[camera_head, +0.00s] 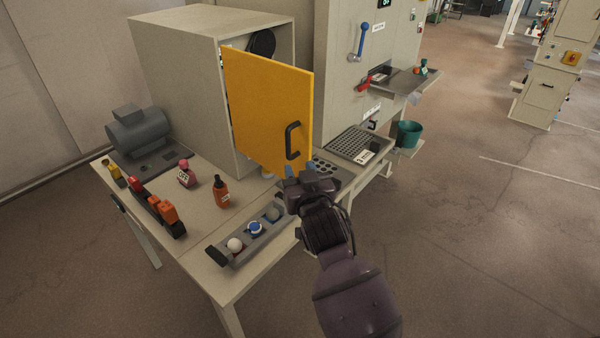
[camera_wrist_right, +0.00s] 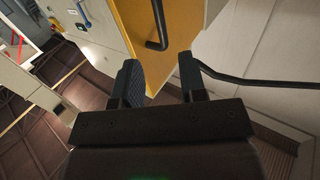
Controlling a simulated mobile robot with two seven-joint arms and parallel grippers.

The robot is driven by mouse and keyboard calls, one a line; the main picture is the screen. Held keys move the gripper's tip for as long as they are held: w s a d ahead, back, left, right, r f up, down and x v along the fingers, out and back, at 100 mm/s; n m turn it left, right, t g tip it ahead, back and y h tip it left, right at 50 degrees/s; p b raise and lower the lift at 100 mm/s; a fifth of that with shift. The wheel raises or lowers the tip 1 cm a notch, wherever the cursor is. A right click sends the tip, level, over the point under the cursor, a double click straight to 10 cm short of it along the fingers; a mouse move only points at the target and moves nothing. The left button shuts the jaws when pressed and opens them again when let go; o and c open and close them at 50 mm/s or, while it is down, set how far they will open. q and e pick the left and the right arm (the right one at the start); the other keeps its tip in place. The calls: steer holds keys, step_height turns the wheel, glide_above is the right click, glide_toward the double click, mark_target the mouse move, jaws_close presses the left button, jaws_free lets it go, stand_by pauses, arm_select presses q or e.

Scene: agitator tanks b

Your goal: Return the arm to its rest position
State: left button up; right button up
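My right arm reaches in from the bottom of the head view. Its right gripper (camera_head: 302,173) is over the front edge of the bench, just below the black handle (camera_head: 292,141) of the yellow door (camera_head: 262,105). In the right wrist view the gripper (camera_wrist_right: 160,82) has its two fingers apart with nothing between them. The door handle (camera_wrist_right: 161,30) shows ahead of the fingertips there, apart from them. The yellow door stands open on the beige cabinet (camera_head: 185,80). My left gripper is not in view.
A tray with round knobs (camera_head: 237,246) sits on the bench's front edge, left of my right gripper. An orange bottle (camera_head: 220,190), a pink-capped bottle (camera_head: 186,174) and a grey motor (camera_head: 140,131) stand farther left. A teal bucket (camera_head: 408,133) is at right. Open floor lies right of my arm.

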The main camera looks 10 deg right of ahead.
stand_by(0.4)
steer(key=s+d+f+g+b, duration=0.1)
steer(key=s+d+f, duration=0.3)
steer(key=s+f, duration=0.5)
steer(key=s+d+f+g+b, duration=0.1)
steer(key=s+d+f+g, duration=0.2)
steer(key=s+f, duration=0.6)
steer(key=s+d+f+g+b, duration=0.1)
steer(key=s+d+f+g, duration=0.1)
steer(key=s+d+f, duration=0.5)
step_height(320, 180, down, 3)
steer(key=shift+s+d+r+n+h, duration=0.15)
steer(key=shift+s+n+h, duration=0.2)
steer(key=shift+s, duration=0.6)
